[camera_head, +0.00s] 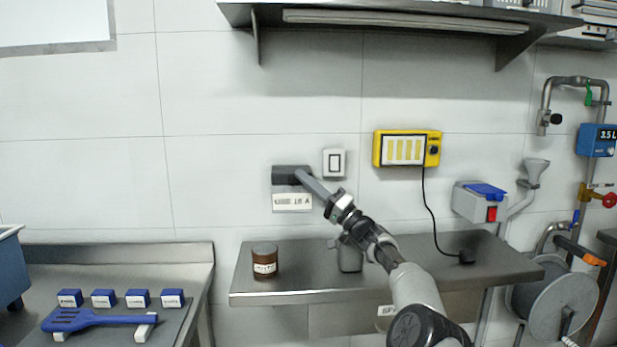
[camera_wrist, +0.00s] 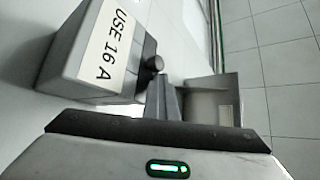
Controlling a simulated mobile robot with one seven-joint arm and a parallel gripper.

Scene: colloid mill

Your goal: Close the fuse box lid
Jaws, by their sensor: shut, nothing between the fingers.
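The grey fuse box (camera_head: 290,174) is on the wall in the head view, with a dark part on top and a white label part below it whose lettering looks upside down. My gripper (camera_head: 299,174) reaches the dark upper part in the head view. In the wrist view its shut, empty fingers (camera_wrist: 164,82) are just beside the knob; contact is unclear. The lid's exact angle cannot be told.
A white wall switch (camera_head: 334,162) is right of the fuse box, and a yellow panel (camera_head: 376,150) is further right. Below is a steel shelf (camera_head: 320,291) with a brown jar (camera_head: 265,261). An overhead shelf (camera_head: 400,17) is above. A grey piece (camera_wrist: 228,90) stands right of my fingers.

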